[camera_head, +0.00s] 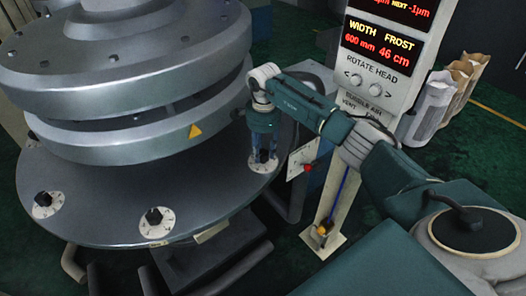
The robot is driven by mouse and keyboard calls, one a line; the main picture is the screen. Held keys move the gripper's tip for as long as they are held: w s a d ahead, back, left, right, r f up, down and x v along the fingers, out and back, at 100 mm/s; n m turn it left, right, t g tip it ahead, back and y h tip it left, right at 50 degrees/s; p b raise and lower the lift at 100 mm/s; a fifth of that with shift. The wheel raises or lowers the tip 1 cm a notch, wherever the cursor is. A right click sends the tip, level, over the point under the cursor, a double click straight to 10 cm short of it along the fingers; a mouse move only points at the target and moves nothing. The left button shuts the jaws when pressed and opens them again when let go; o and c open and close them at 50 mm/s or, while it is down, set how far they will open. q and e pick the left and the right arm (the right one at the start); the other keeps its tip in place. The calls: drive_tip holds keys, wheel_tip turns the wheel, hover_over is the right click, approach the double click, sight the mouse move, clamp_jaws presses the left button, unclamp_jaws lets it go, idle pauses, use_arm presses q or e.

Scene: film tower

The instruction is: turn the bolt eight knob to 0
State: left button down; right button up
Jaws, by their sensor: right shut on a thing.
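A large grey round plate (100,190) bears dark bolt knobs on white dials along its rim. One knob (154,216) sits on a dial at the front, and another knob (43,199) sits further left. My right gripper (263,156) points down at the plate's right rim, shut on a bolt knob there. The gripper hides most of that knob; a bit of white dial shows below the fingers. I cannot read the dial numbers or tell which knob is number eight. My left gripper is not in view.
A thick grey stepped head (130,70) with a yellow warning triangle stands over the plate, left of my gripper. A white control panel (380,70) with red displays stands to the right. A white plate with a red ball (307,168) and a yellow ball (322,231) are below it.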

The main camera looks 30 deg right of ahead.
drive_tip(key=m+b, duration=0.1)
drive_tip(key=m, duration=0.2)
drive_tip(key=shift+w, duration=0.1)
drive_tip(key=m+b, duration=0.1)
drive_tip(key=m, duration=0.4)
drive_tip(key=m+b, duration=0.1)
drive_tip(key=m, duration=0.3)
drive_tip(key=shift+r, duration=0.1)
drive_tip(key=m, duration=0.4)
drive_tip(key=shift+w+m, duration=0.1)
drive_tip(key=shift+m, duration=0.2)
drive_tip(key=o, duration=1.2)
drive_tip(key=shift+c, duration=0.2)
